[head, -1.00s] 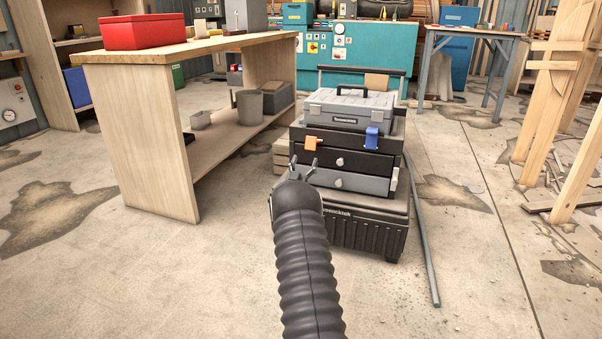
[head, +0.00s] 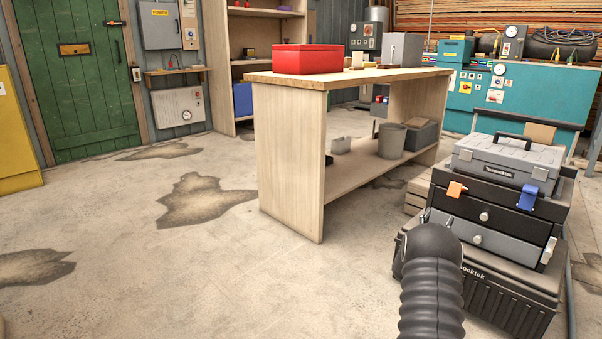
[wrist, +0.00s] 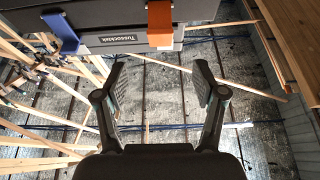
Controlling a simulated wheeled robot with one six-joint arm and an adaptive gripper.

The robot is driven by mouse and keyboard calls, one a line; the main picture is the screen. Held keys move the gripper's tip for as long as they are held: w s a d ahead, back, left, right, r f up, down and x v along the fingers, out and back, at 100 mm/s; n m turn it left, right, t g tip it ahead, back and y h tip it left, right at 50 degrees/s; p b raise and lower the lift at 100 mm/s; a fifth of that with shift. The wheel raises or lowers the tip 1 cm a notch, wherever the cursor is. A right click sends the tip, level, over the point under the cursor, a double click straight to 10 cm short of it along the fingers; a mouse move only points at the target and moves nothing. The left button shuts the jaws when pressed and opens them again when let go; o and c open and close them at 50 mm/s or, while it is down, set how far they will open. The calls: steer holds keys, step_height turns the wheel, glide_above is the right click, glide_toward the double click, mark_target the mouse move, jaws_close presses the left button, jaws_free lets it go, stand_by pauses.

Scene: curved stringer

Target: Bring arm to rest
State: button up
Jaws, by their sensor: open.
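My gripper (wrist: 161,88) is open in the wrist view, with its two fingers apart and nothing between them. In the head view my gripper (head: 437,216) is mostly hidden behind my dark ribbed arm; only its finger tips show, in front of the tool chest's drawers. The stacked tool chest (head: 483,212) stands at the right, with a grey toolbox (head: 508,160) on top. An orange latch (head: 457,190) and a blue latch (head: 527,198) are on its front. In the wrist view the orange latch (wrist: 159,24) and blue latch (wrist: 62,32) are at the top.
A wooden workbench (head: 292,160) with a red box (head: 307,59) stands left of the chest. A green door (head: 75,75) and a yellow cabinet (head: 15,135) are at the far left. The concrete floor (head: 150,260) at left and front is clear.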

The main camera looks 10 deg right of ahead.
steer(key=w+a+f+n+g+y, duration=0.1)
steer(key=w+a+f+n+y, duration=0.15)
steer(key=f+y, duration=0.9)
steer(key=s+a+f+n+g+y+p, duration=0.1)
steer(key=s+a+f+g+y, duration=0.15)
steer(key=a, duration=0.45)
steer(key=s+a+f+n+g+y, duration=0.1)
steer(key=s+a, duration=0.2)
steer(key=a, duration=0.3)
steer(key=s+a+r+n+g+y+p, duration=0.2)
steer(key=s+a+r, duration=0.7)
steer(key=s+a, duration=0.2)
steer(key=s+a+r+n+g+y+p, duration=0.1)
steer(key=s+a+r+g+y+p, duration=0.15)
steer(key=s+a+r, duration=0.7)
steer(key=s+a+r+n+t+p, duration=0.1)
steer(key=s+a+r+n+p, duration=0.1)
steer(key=s+a+r, duration=0.4)
steer(key=s+a+r+n+t+p, duration=0.1)
steer(key=s+a+r+n+p, duration=0.1)
steer(key=s+a+r, duration=0.5)
steer(key=s+r+p, duration=0.1)
steer(key=s+r, duration=0.3)
steer(key=s, duration=0.3)
steer(key=shift+a+r+t, duration=0.15)
steer(key=shift+r+t, duration=0.15)
steer(key=shift+r, duration=0.1)
